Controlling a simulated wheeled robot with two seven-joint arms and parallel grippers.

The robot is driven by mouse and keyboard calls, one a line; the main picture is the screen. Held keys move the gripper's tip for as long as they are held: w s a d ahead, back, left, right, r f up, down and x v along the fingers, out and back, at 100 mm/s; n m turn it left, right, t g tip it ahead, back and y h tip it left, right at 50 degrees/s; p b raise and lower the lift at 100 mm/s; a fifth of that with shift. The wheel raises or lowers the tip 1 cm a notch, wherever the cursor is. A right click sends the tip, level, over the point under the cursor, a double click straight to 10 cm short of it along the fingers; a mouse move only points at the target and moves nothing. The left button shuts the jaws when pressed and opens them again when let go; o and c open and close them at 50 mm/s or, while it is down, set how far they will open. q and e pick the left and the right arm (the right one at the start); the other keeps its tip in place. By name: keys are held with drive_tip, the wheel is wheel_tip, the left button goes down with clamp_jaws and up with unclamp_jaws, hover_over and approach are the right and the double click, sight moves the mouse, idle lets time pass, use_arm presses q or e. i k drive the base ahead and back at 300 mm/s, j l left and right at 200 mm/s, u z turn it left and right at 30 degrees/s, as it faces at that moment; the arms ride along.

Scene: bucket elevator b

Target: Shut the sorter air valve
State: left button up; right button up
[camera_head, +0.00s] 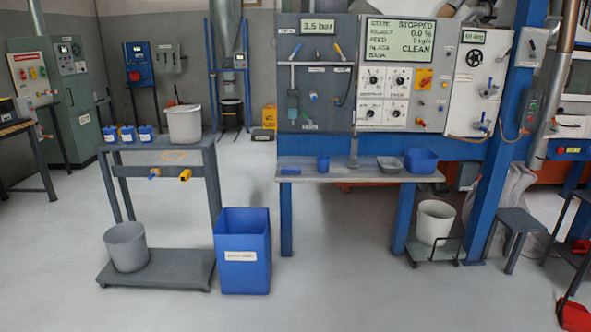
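The grey air panel (290,100) stands at the centre back, with a display (318,27) reading 3.5 bar. Below the display, a small lever with a blue handle (296,50) tilts up to the right. Another small lever (339,52) to its right tilts up to the left. Their labels are too small to read, so I cannot tell which is the sorter air valve. A pipe and a filter unit (293,106) sit lower on the panel. Neither of my grippers shows in this view.
The control panel (398,105) beside it reads STOPPED and CLEAN. A narrow shelf (330,176) with trays juts out below. A tall blue bin (242,270) and a grey cart (190,262) stand at the front left. The floor before the shelf is clear.

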sight(296, 51)
drive_tip(key=i, duration=1.65)
